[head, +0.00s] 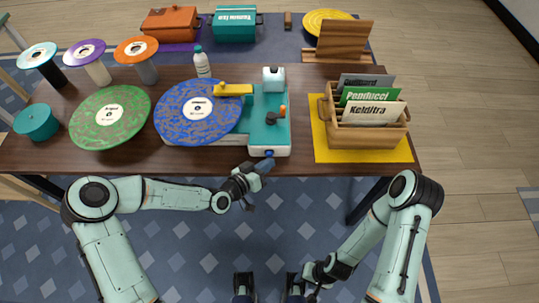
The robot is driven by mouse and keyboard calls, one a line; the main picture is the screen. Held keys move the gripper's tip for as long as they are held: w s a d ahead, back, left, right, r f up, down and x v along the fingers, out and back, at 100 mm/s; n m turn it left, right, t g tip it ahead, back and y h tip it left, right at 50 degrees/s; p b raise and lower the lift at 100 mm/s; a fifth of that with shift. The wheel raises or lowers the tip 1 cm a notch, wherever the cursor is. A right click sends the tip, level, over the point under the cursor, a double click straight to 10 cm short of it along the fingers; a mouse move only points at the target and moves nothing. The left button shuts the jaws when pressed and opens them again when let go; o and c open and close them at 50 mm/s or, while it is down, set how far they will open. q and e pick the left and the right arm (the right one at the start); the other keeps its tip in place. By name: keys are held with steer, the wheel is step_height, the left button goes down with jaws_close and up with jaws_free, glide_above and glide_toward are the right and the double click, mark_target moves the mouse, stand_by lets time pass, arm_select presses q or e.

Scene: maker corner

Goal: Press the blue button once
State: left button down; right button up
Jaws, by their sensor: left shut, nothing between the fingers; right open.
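A blue button (269,153) sits at the front edge of a white and teal machine (272,134) that carries a blue speckled disc (190,125). My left gripper (264,164) is shut and empty, with its tips just in front of and very close to the button. They partly crowd it, so I cannot tell whether they touch it or whether it is pressed in. My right gripper (313,288) is open and empty, low in the view, away from the table.
A green disc (110,118) lies left of the machine. A wooden crate of record sleeves (367,136) stands on a yellow mat (330,154) to the right. The floor before the table is clear.

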arm_select(q)
steer(key=shift+w, duration=0.5)
arm_select(e)
steer(key=shift+s+f, duration=0.1)
steer(key=shift+f, duration=0.05)
stand_by(0.6)
arm_select(q)
steer(key=shift+s+b, duration=0.4)
steer(key=shift+s, duration=0.55)
arm_select(e)
steer(key=shift+s+f, duration=0.1)
steer(key=shift+f, duration=0.2)
arm_select(q)
steer(key=shift+s+b, duration=0.6)
steer(key=shift+s, duration=1.95)
arm_select(e)
steer(key=shift+s+f, duration=0.15)
steer(key=shift+f, duration=0.45)
